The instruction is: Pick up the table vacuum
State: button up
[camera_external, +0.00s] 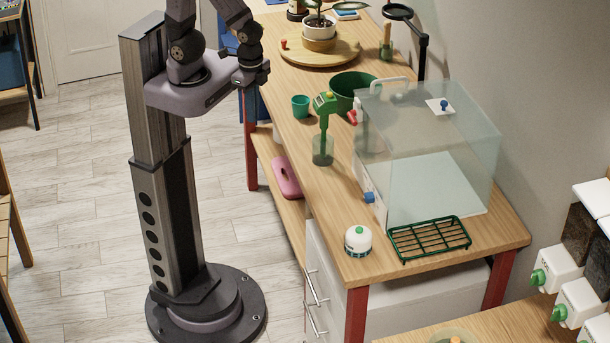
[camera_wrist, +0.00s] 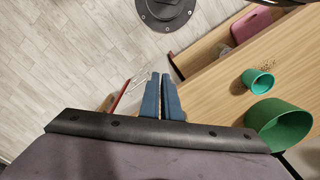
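The gripper is up beside the table's left edge, well behind and apart from the vacuum.
A green rack (camera_external: 430,239) lies right of the vacuum, with a clear box (camera_external: 430,140) behind. A green-handled bottle (camera_external: 324,130), a teal cup (camera_external: 300,106) and a green pot (camera_external: 352,88) stand farther back. Dark crumbs (camera_wrist: 267,66) lie near the cup.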

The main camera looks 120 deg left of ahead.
aim_at(371, 245)
jog(key=o, duration=1.6)
jog(key=shift+o, duration=0.2)
